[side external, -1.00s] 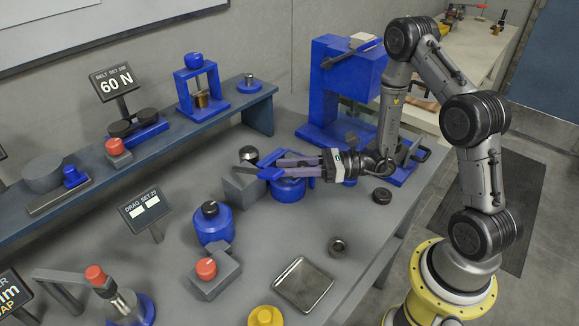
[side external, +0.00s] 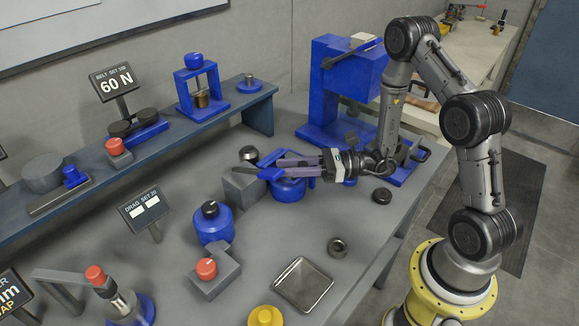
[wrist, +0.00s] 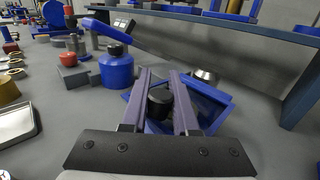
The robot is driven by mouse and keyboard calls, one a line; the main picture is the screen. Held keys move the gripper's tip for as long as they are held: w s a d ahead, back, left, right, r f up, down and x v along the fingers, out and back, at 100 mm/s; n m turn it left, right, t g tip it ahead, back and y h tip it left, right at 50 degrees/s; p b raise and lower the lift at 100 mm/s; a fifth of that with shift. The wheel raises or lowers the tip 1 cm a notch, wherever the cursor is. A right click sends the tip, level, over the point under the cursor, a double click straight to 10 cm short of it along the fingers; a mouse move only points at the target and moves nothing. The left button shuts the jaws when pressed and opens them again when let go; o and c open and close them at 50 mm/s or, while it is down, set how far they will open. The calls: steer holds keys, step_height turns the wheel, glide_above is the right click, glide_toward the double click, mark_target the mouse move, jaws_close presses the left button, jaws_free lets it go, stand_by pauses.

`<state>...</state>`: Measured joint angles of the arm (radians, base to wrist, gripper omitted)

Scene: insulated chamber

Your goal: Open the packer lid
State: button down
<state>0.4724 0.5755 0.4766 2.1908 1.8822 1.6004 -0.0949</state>
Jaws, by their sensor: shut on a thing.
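My gripper (side external: 281,167) reaches left, level, over a blue round body (side external: 288,192) on the bench. In the wrist view, its two fingers (wrist: 161,73) stand either side of a black knob (wrist: 160,103) and are shut on it. A blue angular plate or frame (wrist: 215,97) shows beside and beyond the fingers. Part of the blue body is hidden under the fingers. No part is labelled as the packer, and I cannot tell a lid edge or how far it is open.
A grey block (side external: 240,188) stands just left of the fingertips. A blue jar with a black knob (side external: 213,224) stands nearer the front. A metal tray (side external: 303,284) and a dark ring (side external: 337,247) lie on the bench. A tall blue machine (side external: 345,75) stands behind. A raised shelf (side external: 170,155) runs along the wall.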

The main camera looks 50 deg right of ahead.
steer(key=shift+w+r+m+g+h, duration=0.2)
steer(key=shift+r+m+g+h, duration=0.3)
steer(key=shift+r+m, duration=0.15)
steer(key=shift+w+r+m+g+h, duration=0.25)
steer(key=shift+r+m+g, duration=0.15)
steer(key=shift+g, duration=0.05)
steer(key=shift+w+r+m+g+h, duration=0.25)
steer(key=shift+r+m+g, duration=0.1)
steer(key=shift+r+g, duration=0.1)
steer(key=w+m+g, duration=0.1)
steer(key=w+r+m+g+h, duration=0.1)
steer(key=g, duration=0.1)
steer(key=shift+r, duration=0.3)
steer(key=shift+w+r+m+g, duration=0.25)
steer(key=shift+w+m+g, duration=0.2)
steer(key=shift+g, duration=0.15)
steer(key=w+g, duration=0.1)
steer(key=w+m+g, duration=0.1)
steer(key=shift+r+m+g+h, duration=0.25)
steer(key=shift+g+h, duration=0.05)
steer(key=shift+h, duration=0.1)
steer(key=shift+w+f+m+g, duration=0.1)
steer(key=shift+w+m+g, duration=0.9)
steer(key=shift+w+g, duration=0.55)
steer(key=shift+s+g, duration=0.2)
steer(key=shift+g, duration=0.05)
